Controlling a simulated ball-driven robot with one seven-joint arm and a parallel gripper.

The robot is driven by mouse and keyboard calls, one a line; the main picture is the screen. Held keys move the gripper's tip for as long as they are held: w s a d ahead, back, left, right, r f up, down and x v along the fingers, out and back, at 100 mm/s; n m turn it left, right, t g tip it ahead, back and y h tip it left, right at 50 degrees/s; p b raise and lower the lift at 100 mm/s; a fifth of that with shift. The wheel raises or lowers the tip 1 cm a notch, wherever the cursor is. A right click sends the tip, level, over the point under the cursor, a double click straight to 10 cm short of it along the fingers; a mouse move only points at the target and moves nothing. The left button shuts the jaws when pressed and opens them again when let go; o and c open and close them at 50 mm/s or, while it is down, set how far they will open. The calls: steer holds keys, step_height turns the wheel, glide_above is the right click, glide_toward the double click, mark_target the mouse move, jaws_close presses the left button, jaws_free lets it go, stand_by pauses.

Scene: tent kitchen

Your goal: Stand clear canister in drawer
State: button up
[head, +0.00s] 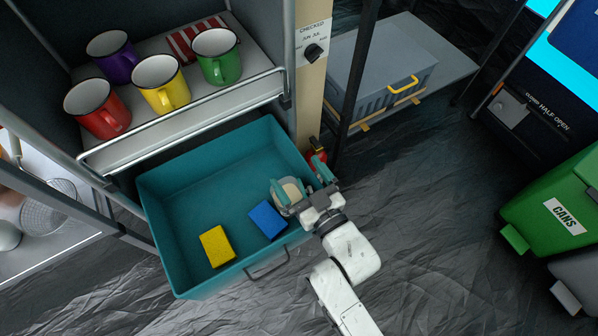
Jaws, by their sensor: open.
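The teal drawer (183,170) is pulled out below the mug shelf. The clear canister (290,189), with pale contents, is at the drawer's right end. My gripper (300,188) is open at the canister, with one teal finger in front of it and the other near the drawer's right rim. I cannot tell whether the fingers touch the canister or whether its base rests on the drawer floor. My gripper hides part of the canister.
A yellow sponge (217,246) and a blue sponge (268,220) lie in the drawer. Mugs, including a red mug (97,108), stand on the shelf above. A red bottle-like object (316,154) is just beyond the drawer's right rim. The drawer's left half has bare floor.

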steer(key=p+v, duration=0.2)
steer(key=v, duration=1)
steer(key=shift+r+p, duration=0.2)
steer(key=shift+p, duration=0.15)
